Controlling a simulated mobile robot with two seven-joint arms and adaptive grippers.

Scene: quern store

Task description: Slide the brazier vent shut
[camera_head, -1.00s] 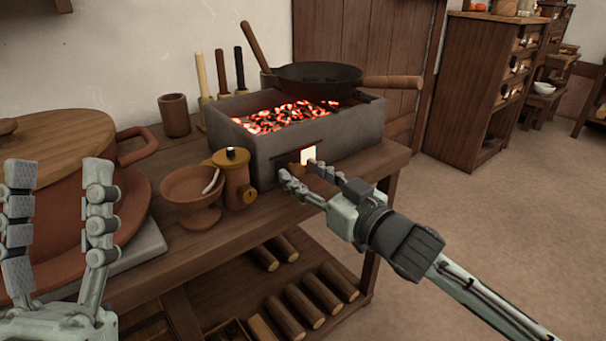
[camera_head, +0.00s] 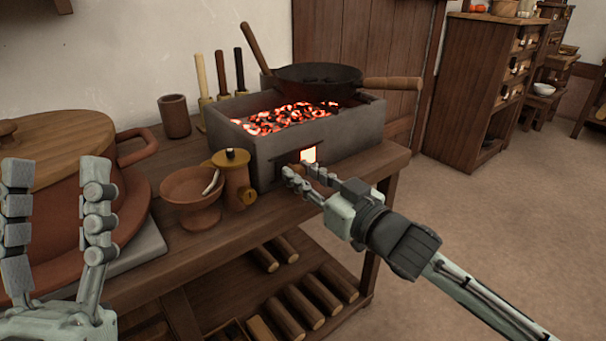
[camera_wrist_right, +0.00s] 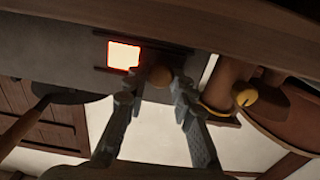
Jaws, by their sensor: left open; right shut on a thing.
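The grey brazier (camera_head: 345,132) stands on the wooden bench, with glowing coals in its top. A lit square vent opening (camera_head: 308,154) shows in its front face and also in the right wrist view (camera_wrist_right: 123,56). A round wooden vent knob (camera_wrist_right: 160,75) sits beside the opening. My right gripper (camera_head: 297,169) is at the front face, shut on the knob, with a finger on each side of it. In the head view the fingers hide the knob and part of the opening. My left gripper (camera_head: 50,215) is open and empty at the far left, in front of the large clay pot.
A dark pan (camera_head: 318,76) with wooden handles sits on the brazier. A lidded clay pot (camera_head: 75,205) is at left. Logs (camera_head: 322,295) lie on the shelf below. Floor at right is clear.

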